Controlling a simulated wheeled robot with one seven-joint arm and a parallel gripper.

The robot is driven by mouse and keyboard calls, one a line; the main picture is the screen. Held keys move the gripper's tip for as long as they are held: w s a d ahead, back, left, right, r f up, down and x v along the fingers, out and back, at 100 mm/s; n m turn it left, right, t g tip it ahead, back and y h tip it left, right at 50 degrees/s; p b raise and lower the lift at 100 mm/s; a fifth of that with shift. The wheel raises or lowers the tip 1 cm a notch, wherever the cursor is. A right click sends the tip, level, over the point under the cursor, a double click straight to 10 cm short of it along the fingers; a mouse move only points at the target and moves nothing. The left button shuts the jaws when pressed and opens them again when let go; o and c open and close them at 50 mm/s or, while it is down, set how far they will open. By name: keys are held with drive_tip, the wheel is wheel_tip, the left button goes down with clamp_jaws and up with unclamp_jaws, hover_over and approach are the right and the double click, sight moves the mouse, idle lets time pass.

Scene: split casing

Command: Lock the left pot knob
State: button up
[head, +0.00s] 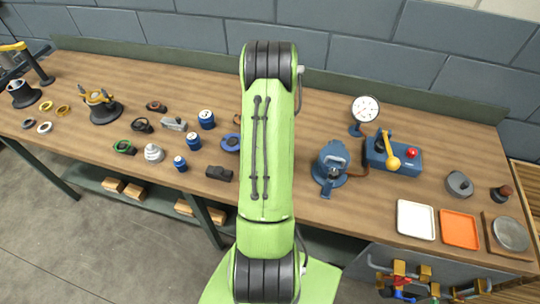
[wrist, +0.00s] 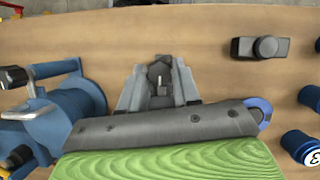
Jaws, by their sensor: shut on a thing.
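My gripper (wrist: 160,88) points down over the bench in the wrist view. Its grey fingers are shut on a small dark grey piece (wrist: 160,72), which I cannot identify. In the head view my own green arm hides the gripper. No knob clearly marked as the left pot knob can be made out.
Blue cans (head: 206,119), a black mallet-like block (head: 218,172) and several rings crowd the left bench. A gauge (head: 365,108) and a blue box (head: 392,155) with a yellow lever stand right. White (head: 416,220) and orange (head: 459,229) trays lie at the front right.

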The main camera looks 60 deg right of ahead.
idle(0.4)
drive_tip(key=o, duration=1.1)
drive_tip(key=shift+c, duration=0.2)
drive_tip(key=shift+r, duration=0.1)
drive_tip(key=p+v, duration=0.1)
drive_tip(key=v, duration=1.4)
drive_tip(key=shift+d+r+p, duration=0.2)
drive_tip(key=shift+r+p, duration=0.1)
drive_tip(key=shift+p, duration=0.05)
